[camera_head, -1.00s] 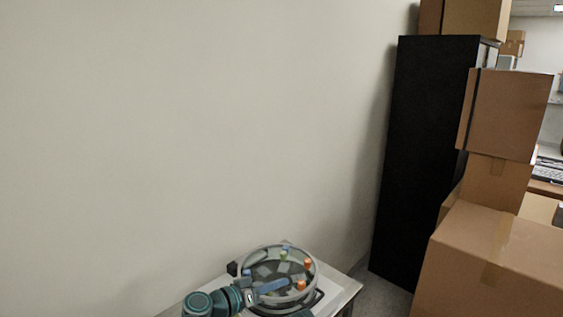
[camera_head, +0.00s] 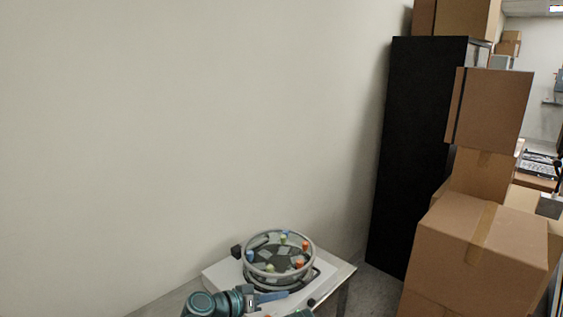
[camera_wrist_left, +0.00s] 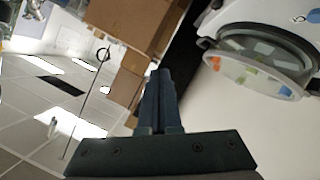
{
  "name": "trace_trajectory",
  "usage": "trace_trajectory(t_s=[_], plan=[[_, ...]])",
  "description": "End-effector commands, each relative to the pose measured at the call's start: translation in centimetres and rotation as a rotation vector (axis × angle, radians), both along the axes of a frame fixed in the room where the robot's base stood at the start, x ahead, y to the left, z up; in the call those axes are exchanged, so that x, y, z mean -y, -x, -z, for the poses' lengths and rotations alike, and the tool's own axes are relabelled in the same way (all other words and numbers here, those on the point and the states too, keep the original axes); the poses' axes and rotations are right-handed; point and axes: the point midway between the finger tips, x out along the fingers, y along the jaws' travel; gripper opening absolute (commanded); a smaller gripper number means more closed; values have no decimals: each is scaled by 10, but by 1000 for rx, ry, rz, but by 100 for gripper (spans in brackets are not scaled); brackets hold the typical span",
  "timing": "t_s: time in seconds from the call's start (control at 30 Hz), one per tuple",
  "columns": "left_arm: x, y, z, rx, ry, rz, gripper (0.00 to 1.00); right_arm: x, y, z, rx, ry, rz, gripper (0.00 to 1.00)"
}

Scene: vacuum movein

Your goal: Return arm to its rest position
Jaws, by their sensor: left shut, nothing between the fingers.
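My left gripper (camera_head: 270,297) shows at the bottom of the head view, in front of the near side of a round clear-walled chamber (camera_head: 278,259) with several small coloured pieces. In the left wrist view the same gripper (camera_wrist_left: 159,80) has its two dark fingers together, with nothing between them. The chamber also shows there (camera_wrist_left: 262,62), up and to the right of the fingers, apart from them. My teal left arm comes in from the bottom left of the head view. My right gripper is in neither view.
The chamber stands on a white-topped table (camera_head: 345,268) against a bare wall (camera_head: 190,120). To the right are a tall black cabinet (camera_head: 415,160) and stacked cardboard boxes (camera_head: 455,245). A narrow strip of floor (camera_head: 376,284) lies between table and boxes.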

Motion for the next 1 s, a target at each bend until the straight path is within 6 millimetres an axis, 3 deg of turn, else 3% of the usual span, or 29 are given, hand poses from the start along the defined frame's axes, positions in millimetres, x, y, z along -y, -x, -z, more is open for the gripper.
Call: trace_trajectory(t_s=[0.37,0.6,0.9,1.0], plan=[[-22,31,67,-258,-255,19,0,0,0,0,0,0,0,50],[-81,67,124,-552,-559,-87,0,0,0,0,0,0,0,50],[-160,102,146,-804,-865,-328,0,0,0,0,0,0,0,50],[-135,112,162,-793,-913,-269,0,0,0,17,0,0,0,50]])
